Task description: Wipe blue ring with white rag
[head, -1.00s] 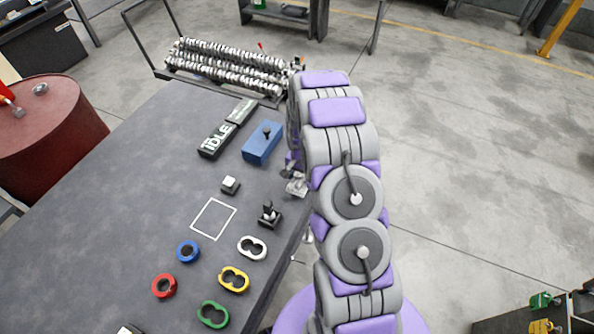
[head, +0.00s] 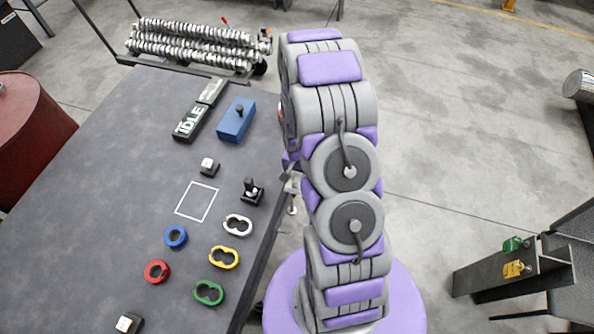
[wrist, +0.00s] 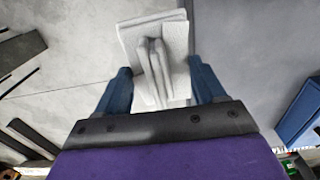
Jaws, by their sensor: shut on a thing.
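The blue ring (head: 176,246) lies flat on the dark grey table in the head view, just below a white square outline (head: 197,201). In the wrist view my gripper (wrist: 159,76) has its blue fingers on both sides of the white rag (wrist: 147,32). It is shut on the rag, which is folded and bunched between the fingers. In the head view my arm stands at the table's right edge, and its links mostly hide the gripper. I cannot make out the rag there. The blue ring is apart from the arm, to its left.
A red ring (head: 148,273) lies near the blue one. White (head: 238,233), yellow (head: 224,267) and green (head: 208,302) two-hole pieces lie to the right. A black joystick (head: 252,192), a blue box (head: 234,122) and an IDLE sign (head: 188,128) stand farther back. The table's left part is clear.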

